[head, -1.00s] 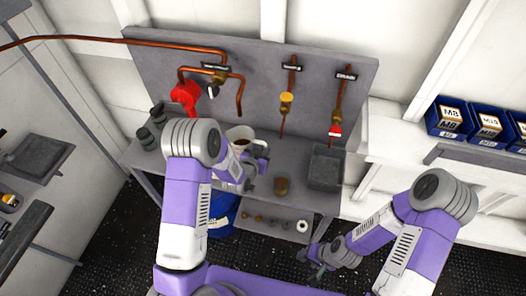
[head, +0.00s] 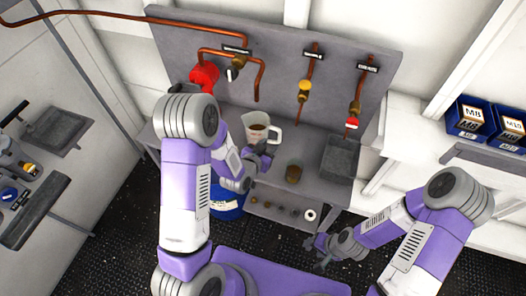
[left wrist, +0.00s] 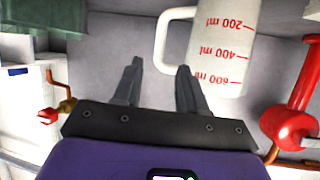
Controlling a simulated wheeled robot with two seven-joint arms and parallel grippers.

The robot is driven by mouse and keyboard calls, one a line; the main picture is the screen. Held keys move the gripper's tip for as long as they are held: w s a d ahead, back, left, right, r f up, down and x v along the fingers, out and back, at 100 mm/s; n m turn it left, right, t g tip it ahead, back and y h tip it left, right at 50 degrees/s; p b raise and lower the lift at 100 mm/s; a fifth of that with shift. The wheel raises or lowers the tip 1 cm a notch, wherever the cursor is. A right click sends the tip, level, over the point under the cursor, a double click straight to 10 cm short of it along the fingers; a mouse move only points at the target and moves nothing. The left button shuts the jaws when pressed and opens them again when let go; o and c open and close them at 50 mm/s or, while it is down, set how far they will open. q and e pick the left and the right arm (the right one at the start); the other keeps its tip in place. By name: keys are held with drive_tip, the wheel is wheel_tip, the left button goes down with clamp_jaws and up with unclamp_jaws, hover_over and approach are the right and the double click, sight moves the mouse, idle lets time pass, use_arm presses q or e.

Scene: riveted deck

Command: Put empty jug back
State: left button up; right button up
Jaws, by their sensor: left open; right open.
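The clear measuring jug (head: 258,122) stands upright on the grey bench, with something brown showing inside it. In the left wrist view the jug (left wrist: 222,45) shows red millilitre marks, and its white handle lies just beyond my fingertips, roughly in line with the gap between them. My left gripper (head: 266,160) is open and empty, close to the handle side of the jug; its spread fingers (left wrist: 158,75) show in the left wrist view. I cannot tell whether they touch the handle. My right gripper (head: 322,252) is open, low in front of the bench and away from the jug.
A brown cup (head: 293,173) and a grey bin (head: 342,158) stand on the bench to the right. Copper pipes with a yellow valve (head: 304,90) and a red valve (head: 352,121) run on the back panel. A blue drum (head: 228,207) sits below the bench.

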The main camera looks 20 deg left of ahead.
use_arm(q)
drive_tip(key=shift+v, duration=2.15)
use_arm(e)
drive_tip(key=shift+f, duration=0.1)
